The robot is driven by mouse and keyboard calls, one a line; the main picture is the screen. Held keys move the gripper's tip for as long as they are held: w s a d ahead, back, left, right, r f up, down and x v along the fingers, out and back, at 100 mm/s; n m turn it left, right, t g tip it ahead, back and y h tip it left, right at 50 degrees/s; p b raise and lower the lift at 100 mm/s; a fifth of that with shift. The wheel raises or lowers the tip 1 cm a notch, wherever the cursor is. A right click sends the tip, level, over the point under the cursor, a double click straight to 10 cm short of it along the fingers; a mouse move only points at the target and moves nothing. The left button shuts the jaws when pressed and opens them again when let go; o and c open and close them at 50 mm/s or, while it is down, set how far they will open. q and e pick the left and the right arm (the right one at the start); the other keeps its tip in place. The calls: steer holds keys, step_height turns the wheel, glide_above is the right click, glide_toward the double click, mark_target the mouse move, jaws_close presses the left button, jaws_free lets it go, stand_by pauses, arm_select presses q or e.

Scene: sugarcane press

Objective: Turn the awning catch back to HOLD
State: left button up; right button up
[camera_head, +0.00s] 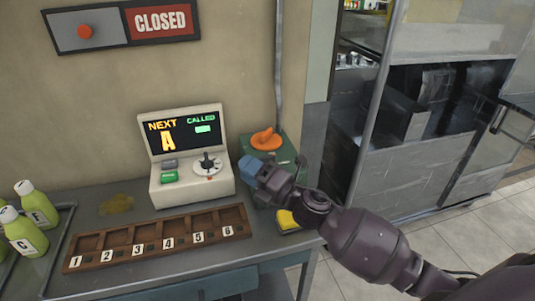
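An orange handle (267,140) sits on top of a green box (287,152) at the back right of the counter, by a vertical grey pole. It looks like the awning catch, but I can read no HOLD marking on it. My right gripper (252,168) reaches in from the lower right, its blue tip just in front of and below the orange handle, at the left side of the green box. I see no clear contact with the handle. Whether the fingers are apart cannot be made out. My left gripper is not in view.
A white console (188,187) with a NEXT/CALLED screen stands just left of my gripper. A numbered wooden tray (160,252) lies in front. Green bottles (38,205) stand at far left. A yellow item (287,220) is under my forearm. A CLOSED sign (162,20) hangs above.

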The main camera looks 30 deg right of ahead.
steer(key=w+a+r+n+g+y, duration=0.25)
steer(key=n+g+y, duration=0.4)
steer(key=n, duration=0.55)
steer(key=n+g+h, duration=1.1)
steer(key=n+h, duration=0.1)
glide_toward(266, 156)
steer(key=x, duration=0.9)
steer(key=shift+d+f, duration=0.1)
steer(key=shift+f, duration=0.05)
jaws_close()
